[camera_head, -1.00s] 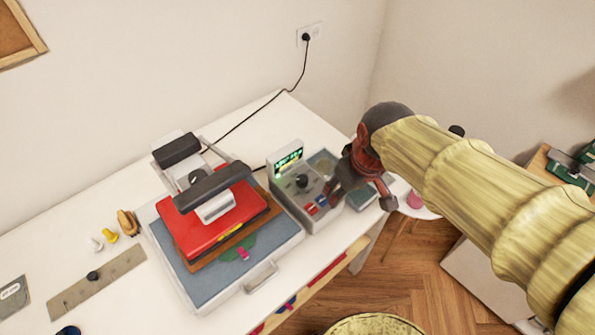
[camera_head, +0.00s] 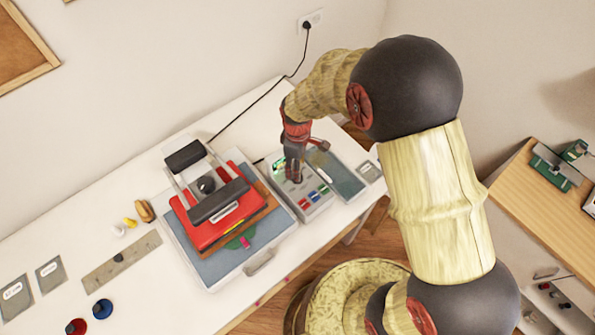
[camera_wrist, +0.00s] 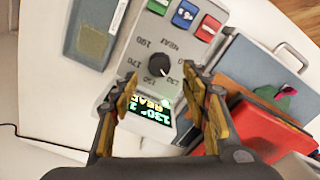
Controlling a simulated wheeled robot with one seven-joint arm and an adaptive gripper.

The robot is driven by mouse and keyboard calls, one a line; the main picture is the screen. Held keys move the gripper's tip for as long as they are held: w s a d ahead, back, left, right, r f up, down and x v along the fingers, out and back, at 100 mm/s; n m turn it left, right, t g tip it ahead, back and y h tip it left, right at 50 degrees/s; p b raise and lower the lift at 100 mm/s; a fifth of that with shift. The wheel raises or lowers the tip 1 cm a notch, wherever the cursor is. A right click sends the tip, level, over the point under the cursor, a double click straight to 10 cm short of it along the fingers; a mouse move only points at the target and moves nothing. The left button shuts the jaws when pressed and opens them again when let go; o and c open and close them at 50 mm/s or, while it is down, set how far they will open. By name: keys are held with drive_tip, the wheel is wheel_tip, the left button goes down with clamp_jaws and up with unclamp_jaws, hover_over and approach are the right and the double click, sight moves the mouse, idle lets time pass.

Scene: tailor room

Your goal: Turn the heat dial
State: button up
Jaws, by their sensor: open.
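The heat dial (camera_wrist: 158,65) is a round black knob with a white pointer, on the grey control panel (camera_wrist: 120,60). Printed numbers ring it, and a lit green display (camera_wrist: 155,110) reads like 130 with "READY" partly legible. My gripper (camera_wrist: 165,95) is open above the panel, its two yellowish fingers either side of the display, with the dial just beyond the fingertips and roughly between them. I see no contact with the dial. In the head view my gripper (camera_head: 294,172) is over the panel (camera_head: 313,208) and hides the dial.
The red heat press (camera_head: 208,232) stands close to the panel's left on a blue-grey base. Blue, green and red buttons (camera_wrist: 185,14) lie beyond the dial. A grey-blue board (camera_head: 342,182) lies to the panel's right. A black cord (camera_head: 265,108) runs to the wall socket.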

drive_tip(key=shift+w+f, duration=0.1)
drive_tip(key=shift+f, duration=2.6)
drive_tip(key=shift+c, duration=1.3)
drive_tip(key=c, duration=0.8)
drive_tip(key=shift+c, duration=0.5)
